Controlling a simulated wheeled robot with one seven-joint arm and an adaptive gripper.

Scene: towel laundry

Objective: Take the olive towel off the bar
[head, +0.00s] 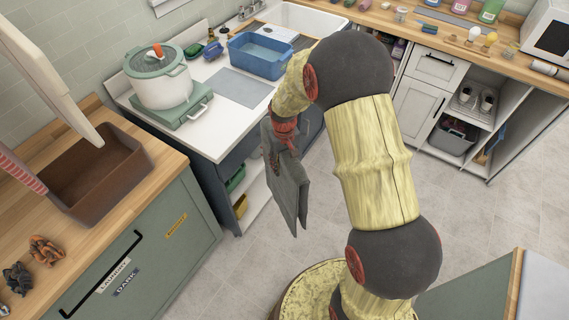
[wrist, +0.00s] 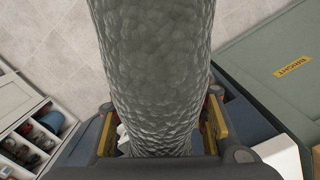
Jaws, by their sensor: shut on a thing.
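The olive towel (head: 290,190) looks grey-green and hangs folded in the head view, beside the front of the white-topped counter. In the wrist view the towel (wrist: 152,75) fills the middle and runs up out of the picture. My gripper (head: 275,150) is shut on the towel's upper part, with its yellow-padded fingers (wrist: 162,130) on either side of the cloth.
A white pot (head: 162,84) stands on a green cooker on the white counter (head: 215,132). A blue basin (head: 258,57) is farther back. A brown box (head: 112,172) sits on the wooden worktop at left, above a green laundry cabinet (head: 150,250). Tiled floor (head: 345,235) is open.

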